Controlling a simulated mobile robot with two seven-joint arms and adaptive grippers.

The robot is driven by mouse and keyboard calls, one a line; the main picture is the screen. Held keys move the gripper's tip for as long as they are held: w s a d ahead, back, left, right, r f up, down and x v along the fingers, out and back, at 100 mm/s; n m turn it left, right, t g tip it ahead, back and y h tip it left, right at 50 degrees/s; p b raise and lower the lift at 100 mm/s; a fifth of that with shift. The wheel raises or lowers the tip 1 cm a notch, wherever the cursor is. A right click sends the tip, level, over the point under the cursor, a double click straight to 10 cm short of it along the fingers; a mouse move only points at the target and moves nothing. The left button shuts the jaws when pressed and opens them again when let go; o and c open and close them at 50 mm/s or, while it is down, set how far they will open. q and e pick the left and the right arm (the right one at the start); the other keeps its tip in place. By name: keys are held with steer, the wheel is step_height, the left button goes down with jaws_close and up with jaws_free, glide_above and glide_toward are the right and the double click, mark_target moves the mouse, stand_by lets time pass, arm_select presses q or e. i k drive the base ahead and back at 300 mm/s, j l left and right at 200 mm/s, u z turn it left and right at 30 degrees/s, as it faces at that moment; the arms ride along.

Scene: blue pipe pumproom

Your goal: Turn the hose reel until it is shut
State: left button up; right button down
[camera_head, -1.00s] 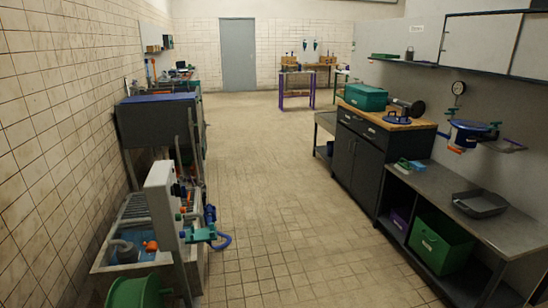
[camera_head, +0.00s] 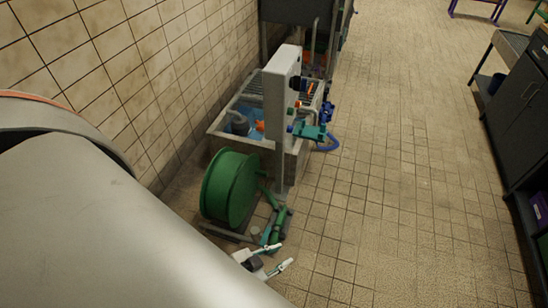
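The hose reel (camera_head: 229,188) is a big green drum on a low grey frame on the floor, left of the middle. A green crank-like or hose part (camera_head: 276,228) lies at its right front side; I cannot tell exactly which. My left gripper (camera_head: 285,254) is just in front of this part, near the floor in the picture. Its two pale fingers are spread and nothing shows between them. Whether it touches the green part is unclear. My large grey arm link covers the lower left. My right gripper is not in view.
A white post (camera_head: 279,120) with blue and green fittings stands just behind the reel. A basin (camera_head: 215,133) lies beside it along the tiled wall. A dark cabinet (camera_head: 518,95) is at the right. The tiled floor (camera_head: 410,190) between is clear.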

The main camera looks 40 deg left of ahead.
mark_target(229, 184)
steer(key=i+l+u, duration=0.1)
steer(key=i, duration=1.4)
steer(key=i+u, duration=0.35)
steer(key=i+l+u, duration=0.2)
steer(key=u, duration=0.2)
steer(key=i+l+u, duration=0.5)
steer(key=u, duration=0.2)
steer(key=i+l+u, duration=0.1)
steer(key=u, duration=0.25)
steer(key=i+l+u, duration=0.1)
steer(key=l+u, duration=0.25)
steer(key=i+l+u, duration=0.1)
steer(key=l+u, duration=0.35)
steer(key=l, duration=0.2)
steer(key=l+u, duration=0.4)
steer(key=l, duration=0.2)
